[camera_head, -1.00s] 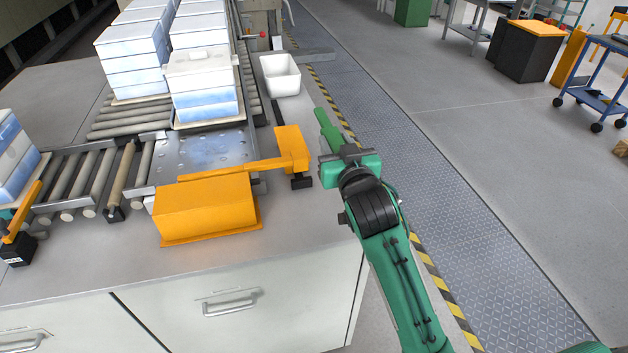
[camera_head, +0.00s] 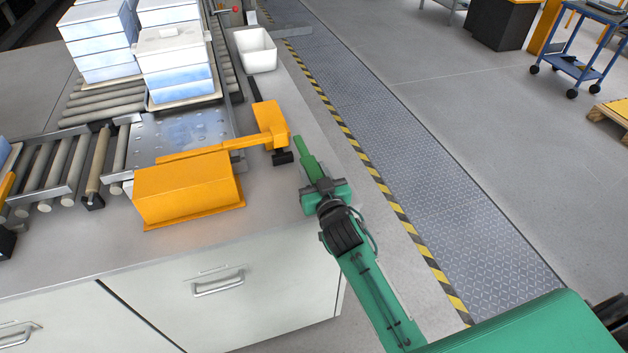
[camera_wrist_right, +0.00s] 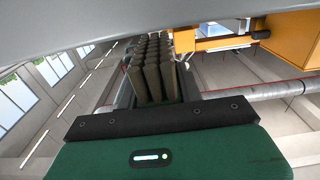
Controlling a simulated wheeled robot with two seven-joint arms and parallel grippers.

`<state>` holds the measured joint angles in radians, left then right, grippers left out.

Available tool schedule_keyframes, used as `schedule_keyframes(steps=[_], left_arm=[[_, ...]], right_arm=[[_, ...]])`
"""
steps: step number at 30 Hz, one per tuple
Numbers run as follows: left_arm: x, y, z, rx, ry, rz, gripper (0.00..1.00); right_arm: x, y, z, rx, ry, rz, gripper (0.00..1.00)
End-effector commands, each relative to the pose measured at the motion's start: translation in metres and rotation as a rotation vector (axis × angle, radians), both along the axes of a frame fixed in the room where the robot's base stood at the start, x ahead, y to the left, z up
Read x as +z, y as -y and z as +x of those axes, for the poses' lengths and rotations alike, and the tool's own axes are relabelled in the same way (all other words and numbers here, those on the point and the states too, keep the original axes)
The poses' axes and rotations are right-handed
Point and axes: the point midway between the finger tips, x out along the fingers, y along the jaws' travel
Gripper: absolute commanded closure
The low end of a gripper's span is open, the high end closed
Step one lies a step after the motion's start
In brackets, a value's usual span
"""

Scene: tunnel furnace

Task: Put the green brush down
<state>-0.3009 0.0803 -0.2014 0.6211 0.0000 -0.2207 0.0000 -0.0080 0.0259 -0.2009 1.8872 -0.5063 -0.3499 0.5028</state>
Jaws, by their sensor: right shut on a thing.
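The green brush (camera_head: 304,152) is a slim green bar in the head view. It sticks out forward and slightly left from my right gripper (camera_head: 318,180), which is shut on it. The brush is by the right edge of the grey counter (camera_head: 274,205), right of the orange arm's end. I cannot tell whether it touches the counter top. In the right wrist view, rows of brown bristles of the brush (camera_wrist_right: 153,78) stand beyond the dark bar of my right gripper. My left gripper is not in view.
An orange machine (camera_head: 188,190) with an arm stands on the counter beside a perforated plate. A white bin (camera_head: 256,50) is at the back right. Blue-white stacked boxes (camera_head: 178,72) stand on rollers. Bare counter lies in front of the orange machine. A striped floor line runs at right.

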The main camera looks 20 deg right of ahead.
Motion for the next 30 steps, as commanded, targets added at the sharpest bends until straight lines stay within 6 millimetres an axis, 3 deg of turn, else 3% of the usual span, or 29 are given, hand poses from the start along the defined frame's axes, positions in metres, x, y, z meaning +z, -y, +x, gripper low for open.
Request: schedule_keyframes(steps=[3, 6, 17, 18, 21, 30], left_arm=[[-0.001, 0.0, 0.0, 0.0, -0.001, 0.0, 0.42], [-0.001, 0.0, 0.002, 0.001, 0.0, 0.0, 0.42], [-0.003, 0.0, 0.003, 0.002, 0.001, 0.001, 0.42], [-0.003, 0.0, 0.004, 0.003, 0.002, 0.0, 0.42], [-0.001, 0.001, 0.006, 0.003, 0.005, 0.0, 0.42], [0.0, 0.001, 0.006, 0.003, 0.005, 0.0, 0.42]], right_arm=[[-0.02, 0.0, 0.0, -0.001, -0.003, 0.001, 0.89], [-0.027, 0.0, 0.0, 0.0, -0.001, 0.002, 0.89], [-0.031, 0.0, 0.0, 0.0, 0.0, 0.001, 0.89], [-0.032, 0.0, 0.0, 0.0, -0.001, 0.001, 0.62], [-0.031, 0.0, 0.0, 0.0, -0.001, 0.001, 0.42], [-0.03, 0.0, 0.0, 0.0, -0.001, 0.001, 0.42]])
